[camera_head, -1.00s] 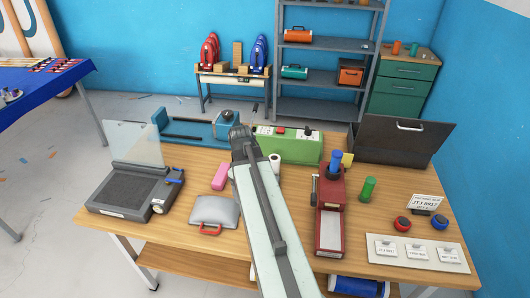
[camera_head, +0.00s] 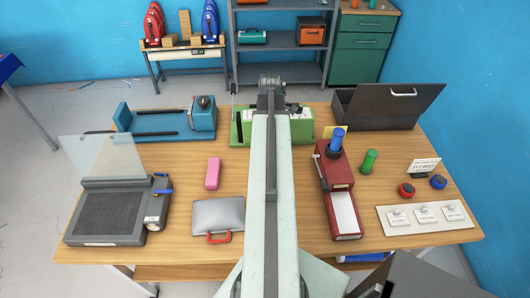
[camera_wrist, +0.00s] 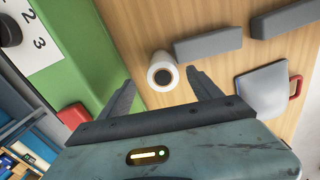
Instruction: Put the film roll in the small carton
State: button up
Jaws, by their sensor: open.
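The film roll, a white cylinder with a dark core (camera_wrist: 162,76), stands on the wooden table in the wrist view, beside the green machine. In the head view my arm hides it. My gripper (camera_wrist: 161,80) is open and empty, its two grey fingers pointing towards the roll. The roll appears between the fingertips in the picture; how far below them it lies I cannot tell. My gripper's fingers do not show in the head view. I cannot make out which thing is the small carton.
The green machine (camera_head: 241,128) borders the roll. A silver case (camera_head: 217,213) and a pink block (camera_head: 212,173) lie left of my arm. Two grey blocks (camera_wrist: 207,44) (camera_wrist: 285,18) are near the roll. A red device (camera_head: 341,178) stands right of my arm.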

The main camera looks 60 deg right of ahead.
notch_tip(320, 180, down, 2)
jog(key=shift+w+f+b, duration=0.1)
jog(key=shift+f+b, duration=0.05)
jog(key=shift+b, duration=0.55)
jog(key=f+b, duration=0.5)
jog(key=shift+a+f, duration=0.1)
jog(key=shift+a, duration=0.15)
jog(key=shift+r, duration=0.2)
grip_shut()
